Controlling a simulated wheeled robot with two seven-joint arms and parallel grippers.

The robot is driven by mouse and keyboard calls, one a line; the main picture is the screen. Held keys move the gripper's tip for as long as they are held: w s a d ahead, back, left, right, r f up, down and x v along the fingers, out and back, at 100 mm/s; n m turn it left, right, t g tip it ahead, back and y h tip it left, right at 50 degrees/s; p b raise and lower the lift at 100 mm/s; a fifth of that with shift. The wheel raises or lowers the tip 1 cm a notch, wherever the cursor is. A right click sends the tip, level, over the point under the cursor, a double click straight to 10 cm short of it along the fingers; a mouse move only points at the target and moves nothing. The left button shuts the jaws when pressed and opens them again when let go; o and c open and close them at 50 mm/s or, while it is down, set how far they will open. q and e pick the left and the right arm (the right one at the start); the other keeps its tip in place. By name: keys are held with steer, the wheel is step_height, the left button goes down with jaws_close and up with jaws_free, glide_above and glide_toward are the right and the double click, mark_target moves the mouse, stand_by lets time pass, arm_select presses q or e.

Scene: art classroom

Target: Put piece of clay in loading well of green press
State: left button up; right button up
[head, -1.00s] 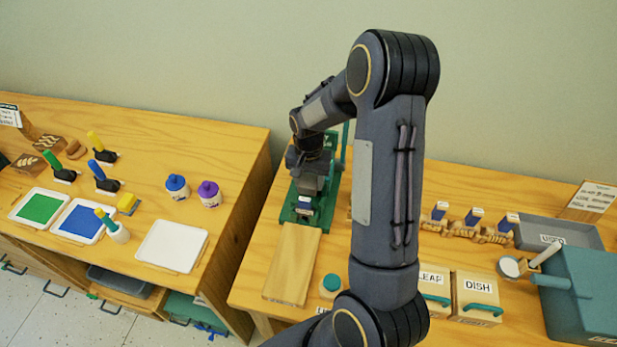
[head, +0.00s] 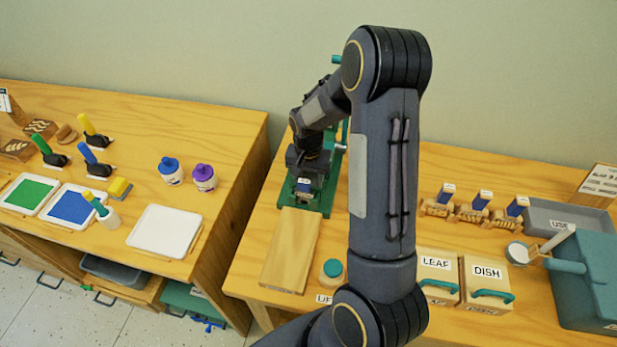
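The green press (head: 327,196) stands near the back left of the right-hand table, largely covered by my arm. A small blue block with a white label (head: 304,186) shows at its front, below my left gripper (head: 306,176). My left gripper is over the press, pointing down. Its fingers are too small and covered to tell if they are open or shut, or hold anything. I cannot make out a piece of clay or the loading well. My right gripper is not in view.
A wooden board (head: 290,252) lies in front of the press, beside a round teal-topped item (head: 333,271). LEAF (head: 436,277) and DISH (head: 487,284) boxes, blue blocks on stands (head: 479,206), a grey tray (head: 552,221) and a teal box (head: 590,280) stand right. A gap separates the tables.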

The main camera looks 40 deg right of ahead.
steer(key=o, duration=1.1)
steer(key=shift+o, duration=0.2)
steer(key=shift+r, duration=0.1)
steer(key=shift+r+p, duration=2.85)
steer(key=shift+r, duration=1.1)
